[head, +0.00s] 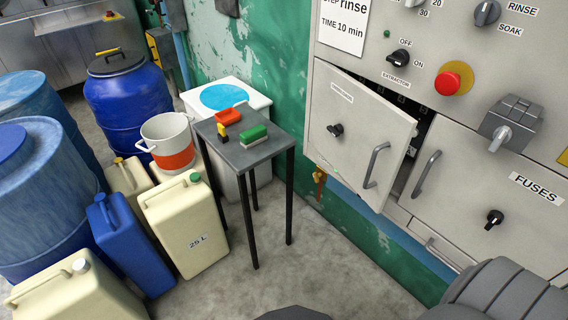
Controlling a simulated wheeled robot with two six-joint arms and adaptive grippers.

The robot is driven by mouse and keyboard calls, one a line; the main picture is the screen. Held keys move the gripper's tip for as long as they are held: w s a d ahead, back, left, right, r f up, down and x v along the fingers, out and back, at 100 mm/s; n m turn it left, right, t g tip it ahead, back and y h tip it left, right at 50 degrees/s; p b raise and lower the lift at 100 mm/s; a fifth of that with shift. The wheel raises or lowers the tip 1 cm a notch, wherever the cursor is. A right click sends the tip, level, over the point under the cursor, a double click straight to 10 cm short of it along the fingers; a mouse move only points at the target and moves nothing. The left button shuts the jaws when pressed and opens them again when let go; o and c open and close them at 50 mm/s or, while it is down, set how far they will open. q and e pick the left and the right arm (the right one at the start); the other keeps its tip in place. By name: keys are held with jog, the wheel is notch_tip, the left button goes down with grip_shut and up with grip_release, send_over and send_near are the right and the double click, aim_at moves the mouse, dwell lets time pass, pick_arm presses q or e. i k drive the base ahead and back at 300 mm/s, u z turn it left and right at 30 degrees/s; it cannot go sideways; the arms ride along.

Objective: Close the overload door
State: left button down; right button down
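The overload door (350,145) is the light grey metal door on the left of the wall cabinet; its small label is too blurred to read. It stands ajar, with its right edge swung out from the cabinet. A dark gap with parts inside (424,120) shows along its top and right side. The door carries a black knob (335,130) and a grey bar handle (375,165) near its free edge. Neither gripper can be made out in the head view.
The FUSES door (475,185) to the right looks shut. Above are the extractor switch (398,60) and red button (452,80). A small table (235,157) with coloured blocks stands left of the cabinet, beside canisters (180,225) and blue drums (125,90). Floor (330,265) below the door is clear.

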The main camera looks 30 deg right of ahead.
aim_at(369, 154)
jog(key=u, duration=1.45)
jog(key=i, duration=1.05)
jog(key=z, duration=2.85)
